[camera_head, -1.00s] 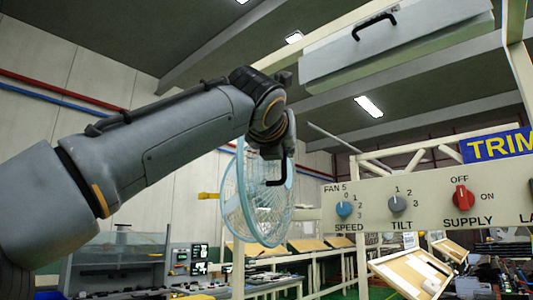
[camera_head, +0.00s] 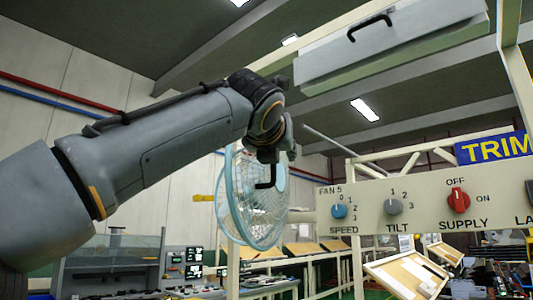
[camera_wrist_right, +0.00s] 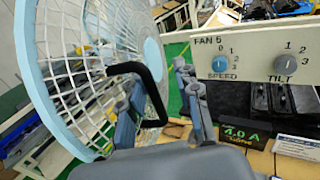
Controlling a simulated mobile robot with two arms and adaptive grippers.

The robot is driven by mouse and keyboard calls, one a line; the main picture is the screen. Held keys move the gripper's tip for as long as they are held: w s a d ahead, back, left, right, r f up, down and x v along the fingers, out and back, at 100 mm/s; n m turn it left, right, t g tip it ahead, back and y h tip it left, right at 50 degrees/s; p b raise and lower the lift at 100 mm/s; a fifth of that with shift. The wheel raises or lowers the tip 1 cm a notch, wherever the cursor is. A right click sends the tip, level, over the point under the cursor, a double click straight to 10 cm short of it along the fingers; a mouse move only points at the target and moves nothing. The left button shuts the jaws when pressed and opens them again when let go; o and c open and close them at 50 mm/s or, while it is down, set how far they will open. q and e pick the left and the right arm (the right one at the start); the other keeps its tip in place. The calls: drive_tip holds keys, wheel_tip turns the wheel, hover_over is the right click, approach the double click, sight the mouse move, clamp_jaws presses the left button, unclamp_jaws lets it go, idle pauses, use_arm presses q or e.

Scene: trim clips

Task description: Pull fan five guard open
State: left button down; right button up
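The fan five guard is a round wire mesh with a light blue rim (camera_head: 231,193), and it also shows large in the right wrist view (camera_wrist_right: 30,70). A black bar handle (camera_wrist_right: 155,85) sticks out from it; in the head view the handle (camera_head: 268,184) shows below my right gripper (camera_head: 283,153). In the right wrist view, my right gripper (camera_wrist_right: 163,105) has its fingers apart. My left gripper is not in view.
A beige control panel (camera_head: 370,205) labelled FAN 5 stands right of the guard, with a blue speed knob (camera_head: 339,211), grey tilt knob (camera_head: 393,207) and red supply knob (camera_head: 458,200). A grey box with a black handle (camera_head: 392,43) is above. Benches stand behind.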

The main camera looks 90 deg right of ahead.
drive_tip(key=w+a, duration=0.1)
drive_tip(key=a, duration=0.6)
drive_tip(key=shift+w, duration=0.1)
idle(0.4)
